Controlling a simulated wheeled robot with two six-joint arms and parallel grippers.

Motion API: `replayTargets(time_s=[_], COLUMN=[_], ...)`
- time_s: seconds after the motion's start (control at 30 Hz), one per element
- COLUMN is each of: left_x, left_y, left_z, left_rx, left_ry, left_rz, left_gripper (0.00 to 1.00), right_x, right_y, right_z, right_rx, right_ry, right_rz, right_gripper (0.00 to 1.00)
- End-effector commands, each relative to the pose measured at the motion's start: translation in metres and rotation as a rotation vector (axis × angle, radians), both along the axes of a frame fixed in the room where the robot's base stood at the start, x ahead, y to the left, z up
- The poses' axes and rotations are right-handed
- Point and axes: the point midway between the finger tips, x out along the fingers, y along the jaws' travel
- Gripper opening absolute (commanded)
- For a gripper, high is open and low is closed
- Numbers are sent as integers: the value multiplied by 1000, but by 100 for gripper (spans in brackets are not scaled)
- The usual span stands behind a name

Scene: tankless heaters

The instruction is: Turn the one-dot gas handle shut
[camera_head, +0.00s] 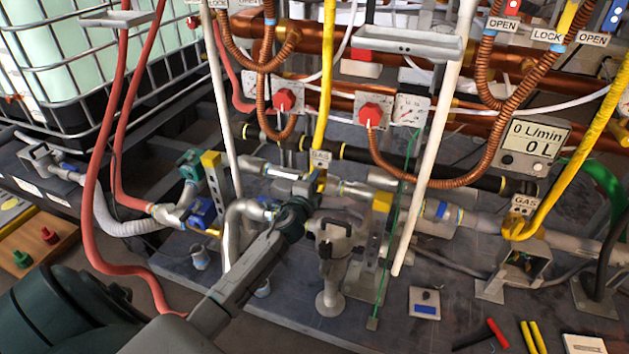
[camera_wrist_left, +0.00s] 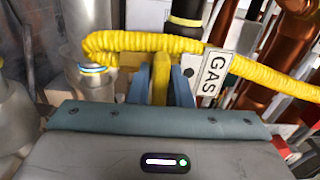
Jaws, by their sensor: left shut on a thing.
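My left gripper (camera_head: 312,192) reaches to the yellow gas handle (camera_head: 321,181) below a GAS tag (camera_head: 321,158) and a yellow hose (camera_head: 327,80). In the left wrist view the gripper's two blue-grey fingers (camera_wrist_left: 161,88) stand on either side of the yellow handle (camera_wrist_left: 161,72), shut on it. The GAS tag there (camera_wrist_left: 213,73) shows one dark round mark. The valve body under the handle is mostly hidden by my gripper. A second GAS tag (camera_head: 522,204) hangs by another yellow hose at the right. My right gripper is out of view.
A white pole (camera_head: 435,140) stands right of the handle, and another white pole (camera_head: 220,95) stands left. Red hoses (camera_head: 97,200) hang at the left. Red valve knobs (camera_head: 370,111) and copper pipes lie behind. A flow display (camera_head: 535,143) reads 0 L/min.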

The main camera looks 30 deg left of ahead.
Motion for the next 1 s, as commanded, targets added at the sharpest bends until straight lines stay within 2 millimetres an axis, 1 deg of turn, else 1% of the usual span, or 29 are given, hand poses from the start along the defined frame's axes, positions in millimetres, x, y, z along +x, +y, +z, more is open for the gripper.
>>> replayTargets(time_s=[0.03,0.07,0.1,0.13,0.4,0.53,0.67,0.8,1.0], left_x=[0,0,0,0,-1,-8,-28,-55,-88], left_y=[-1,-1,-1,-1,0,-2,-7,-14,-22], left_z=[-1,-1,-1,-1,0,0,-1,-1,-2], left_rx=[-2,-2,-2,-2,-1,-1,0,-1,1], left_ry=[0,0,0,0,1,1,2,3,2], left_rz=[-2,-2,-2,-1,-1,-1,-1,-2,-2], left_gripper=[0,24,32,35,35,35,35,35,35], right_x=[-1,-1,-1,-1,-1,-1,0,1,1], right_y=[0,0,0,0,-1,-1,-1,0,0], right_z=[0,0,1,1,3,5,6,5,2], right_rx=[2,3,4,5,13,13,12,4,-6], right_ry=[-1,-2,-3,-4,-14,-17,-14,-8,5], right_rz=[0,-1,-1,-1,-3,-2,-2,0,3], right_gripper=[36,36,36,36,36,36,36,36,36])
